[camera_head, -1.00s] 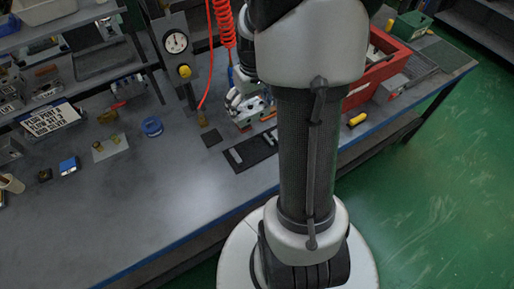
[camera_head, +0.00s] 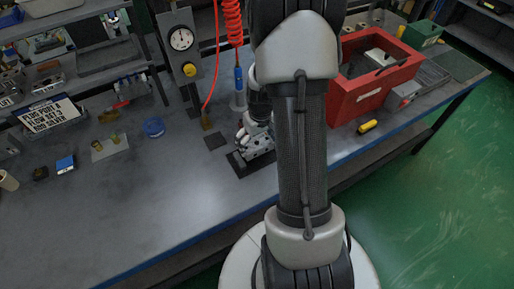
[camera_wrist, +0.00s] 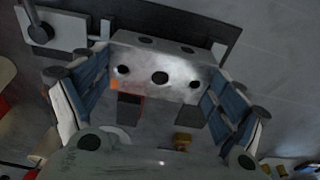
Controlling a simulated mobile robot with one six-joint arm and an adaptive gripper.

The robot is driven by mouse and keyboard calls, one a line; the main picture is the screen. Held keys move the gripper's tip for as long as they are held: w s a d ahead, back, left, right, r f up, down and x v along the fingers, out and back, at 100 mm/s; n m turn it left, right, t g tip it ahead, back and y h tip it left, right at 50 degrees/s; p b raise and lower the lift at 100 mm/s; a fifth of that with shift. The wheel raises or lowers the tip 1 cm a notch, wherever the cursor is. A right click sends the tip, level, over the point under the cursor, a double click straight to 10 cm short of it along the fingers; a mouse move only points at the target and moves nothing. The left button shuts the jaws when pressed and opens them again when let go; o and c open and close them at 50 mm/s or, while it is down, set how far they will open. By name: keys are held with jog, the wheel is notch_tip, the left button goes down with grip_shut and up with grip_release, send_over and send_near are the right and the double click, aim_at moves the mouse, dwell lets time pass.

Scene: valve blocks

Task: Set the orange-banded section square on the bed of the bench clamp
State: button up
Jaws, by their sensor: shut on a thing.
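A silver metal block with round holes (camera_wrist: 150,62) is between the two fingers of my gripper (camera_wrist: 160,82) in the wrist view. A small orange mark shows at its left edge, so it appears to be the orange-banded section. In the head view my gripper (camera_head: 253,136) is shut on the block (camera_head: 261,149), low over a black plate (camera_head: 237,164) on the bench. The plate, with a pale block (camera_wrist: 58,32) at one end, looks like the bench clamp. I cannot tell whether the section touches its bed; my arm and gripper hide part of it.
A small dark pad (camera_head: 217,140) lies left of the plate. A blue-handled tool (camera_head: 239,86) and a red hose (camera_head: 217,60) are behind. A red bin (camera_head: 362,94) and yellow object (camera_head: 368,126) are to the right. The bench front is clear.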

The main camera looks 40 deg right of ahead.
aim_at(257, 144)
jog(key=shift+f+b, duration=0.4)
jog(key=shift+f, duration=1.15)
jog(key=shift+f, duration=0.1)
jog(key=shift+f, duration=0.15)
jog(key=o, duration=1.4)
jog(key=shift+c, duration=0.2)
